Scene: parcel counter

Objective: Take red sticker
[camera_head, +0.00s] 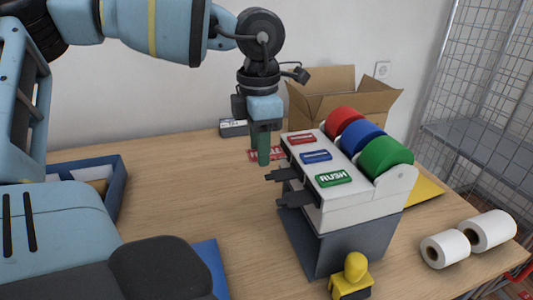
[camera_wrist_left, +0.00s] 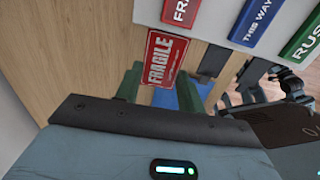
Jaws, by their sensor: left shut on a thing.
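The red sticker (camera_head: 279,153), marked FRAGILE, is at the left side of the label dispenser (camera_head: 357,196), at its far end. My left gripper (camera_head: 263,158) points down at it, its green fingers covering part of the sticker in the head view. In the left wrist view the red sticker (camera_wrist_left: 163,58) shows between the fingertips of my left gripper (camera_wrist_left: 160,88), which is shut on it. Whether the sticker still touches the dispenser's edge is hard to tell. My right gripper is not in view.
The dispenser carries red (camera_head: 343,121), blue (camera_head: 361,137) and green (camera_head: 385,156) rolls; dark tabs stick out from its left side. An open cardboard box (camera_head: 345,104) stands behind. White rolls (camera_head: 487,230) and a yellow-knobbed stamp (camera_head: 354,268) are at right.

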